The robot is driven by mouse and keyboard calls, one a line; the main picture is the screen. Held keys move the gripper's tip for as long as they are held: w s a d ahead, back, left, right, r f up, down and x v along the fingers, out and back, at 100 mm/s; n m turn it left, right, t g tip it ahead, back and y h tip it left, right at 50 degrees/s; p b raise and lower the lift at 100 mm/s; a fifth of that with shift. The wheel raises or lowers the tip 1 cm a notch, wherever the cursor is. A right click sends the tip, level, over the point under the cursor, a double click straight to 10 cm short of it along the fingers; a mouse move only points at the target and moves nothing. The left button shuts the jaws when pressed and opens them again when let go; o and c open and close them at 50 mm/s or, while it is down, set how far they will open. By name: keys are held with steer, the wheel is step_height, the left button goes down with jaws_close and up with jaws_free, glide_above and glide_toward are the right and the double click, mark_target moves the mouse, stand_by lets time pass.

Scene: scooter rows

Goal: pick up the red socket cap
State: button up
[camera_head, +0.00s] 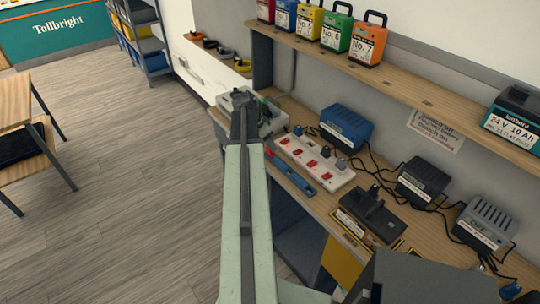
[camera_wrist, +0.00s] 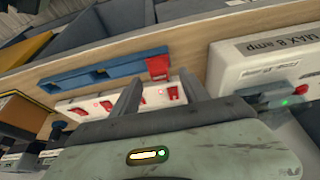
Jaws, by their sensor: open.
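A small red piece that looks like the red socket cap (camera_wrist: 158,68) lies at the right end of a blue bar-shaped tool (camera_wrist: 105,70) in the wrist view. The tool also shows in the head view (camera_head: 291,174), on the bench beside the white power strip. My gripper (camera_wrist: 160,78) is open and empty, its two fingers reaching toward the power strip (camera_wrist: 95,104). The red piece shows between and just beyond the fingertips. In the head view I cannot make out the cap clearly; my arm covers part of that area.
The power strip (camera_head: 312,160) has several red switches and a plug. A white box marked 8 amp (camera_wrist: 262,58) sits to the right in the wrist view. Chargers, such as the blue one (camera_head: 345,125), and cables crowd the bench. A shelf (camera_head: 400,83) with colored batteries overhangs it.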

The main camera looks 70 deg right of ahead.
mark_target(271, 152)
steer(key=b+x, duration=0.3)
steer(key=x, duration=0.1)
steer(key=shift+s+d+f, duration=0.1)
steer(key=shift+f, duration=0.15)
steer(key=shift+r, duration=0.2)
jaws_close()
steer(key=shift+r, duration=0.1)
